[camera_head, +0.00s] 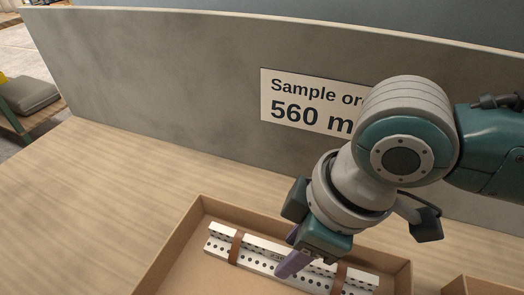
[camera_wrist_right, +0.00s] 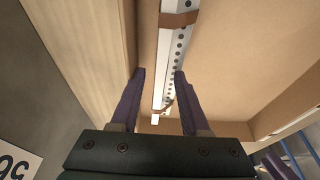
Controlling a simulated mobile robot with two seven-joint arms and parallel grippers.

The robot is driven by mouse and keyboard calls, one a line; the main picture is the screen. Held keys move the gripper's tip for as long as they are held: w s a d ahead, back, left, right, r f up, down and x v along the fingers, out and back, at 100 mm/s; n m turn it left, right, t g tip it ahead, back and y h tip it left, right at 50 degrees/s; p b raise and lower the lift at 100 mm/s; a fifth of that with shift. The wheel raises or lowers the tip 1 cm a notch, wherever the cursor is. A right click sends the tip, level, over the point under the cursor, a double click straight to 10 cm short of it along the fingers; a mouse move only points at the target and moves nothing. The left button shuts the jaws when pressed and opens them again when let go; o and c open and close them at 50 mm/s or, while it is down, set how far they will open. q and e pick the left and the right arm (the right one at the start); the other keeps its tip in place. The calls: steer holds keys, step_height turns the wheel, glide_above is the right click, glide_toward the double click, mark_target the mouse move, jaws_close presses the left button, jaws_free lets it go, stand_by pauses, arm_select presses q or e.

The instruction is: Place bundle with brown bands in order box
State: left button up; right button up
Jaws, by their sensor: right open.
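The bundle (camera_head: 262,260) is white perforated strips with two brown bands. It lies inside the brown cardboard box (camera_head: 186,232) at the bottom of the head view, along the box's far wall. My right gripper (camera_head: 291,264) is over the middle of the bundle and hides part of it. In the right wrist view the purple fingers (camera_wrist_right: 159,76) are open, and the bundle (camera_wrist_right: 170,65) runs through the gap between them. I cannot tell whether the fingers touch it. My left gripper is not in view.
A grey panel (camera_head: 160,70) stands behind the wooden table (camera_head: 90,200), with a sign (camera_head: 290,103) reading "Sample or..." and "560 m...", partly hidden by my right arm. Another cardboard box (camera_head: 470,286) shows at the bottom right. The table left of the box is clear.

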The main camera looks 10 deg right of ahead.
steer(key=shift+r, duration=0.4)
steer(key=p+v, duration=0.4)
steer(key=v, duration=0.7)
steer(key=s+a+m+t+y, duration=0.2)
steer(key=s+a+m, duration=0.1)
steer(key=s, duration=0.1)
steer(key=s+d+f+m+h, duration=0.2)
steer(key=s+d+m+h, duration=0.2)
steer(key=d, duration=0.6)
steer(key=s+m, duration=0.2)
steer(key=shift+s, duration=0.35)
steer(key=shift+s, duration=0.1)
